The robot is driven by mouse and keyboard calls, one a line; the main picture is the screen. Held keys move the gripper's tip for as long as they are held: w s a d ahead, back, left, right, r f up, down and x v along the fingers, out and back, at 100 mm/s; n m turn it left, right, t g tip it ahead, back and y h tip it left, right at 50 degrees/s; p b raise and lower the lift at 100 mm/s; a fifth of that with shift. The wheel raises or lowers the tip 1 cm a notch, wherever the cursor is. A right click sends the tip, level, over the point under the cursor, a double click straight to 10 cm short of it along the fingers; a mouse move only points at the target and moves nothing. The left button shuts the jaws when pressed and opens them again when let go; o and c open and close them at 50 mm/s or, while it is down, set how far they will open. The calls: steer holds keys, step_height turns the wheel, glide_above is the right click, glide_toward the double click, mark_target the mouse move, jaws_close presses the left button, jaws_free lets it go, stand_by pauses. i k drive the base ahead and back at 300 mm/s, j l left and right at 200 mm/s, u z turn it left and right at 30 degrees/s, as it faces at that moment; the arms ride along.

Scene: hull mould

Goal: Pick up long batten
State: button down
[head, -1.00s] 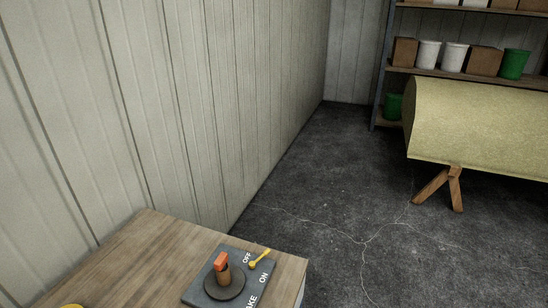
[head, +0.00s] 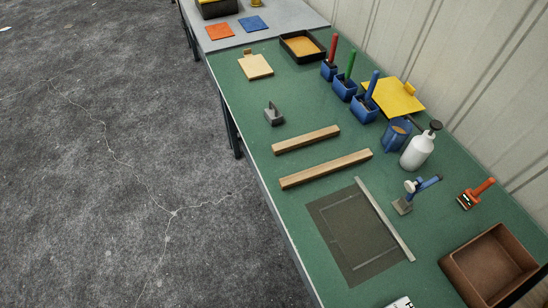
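Two light wooden battens lie flat and roughly parallel on the green bench top (head: 262,110) in the head view. The long batten (head: 326,169) is the nearer one, just behind a dark grey rectangular mat. The shorter batten (head: 306,139) lies a little farther back, with a narrow strip of green between them. Nothing covers either batten. My gripper is not in view.
A brown box (head: 488,265) stands front right. Open floor lies left.

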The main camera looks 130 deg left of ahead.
mark_target(285, 183)
steer(key=u, duration=3.55)
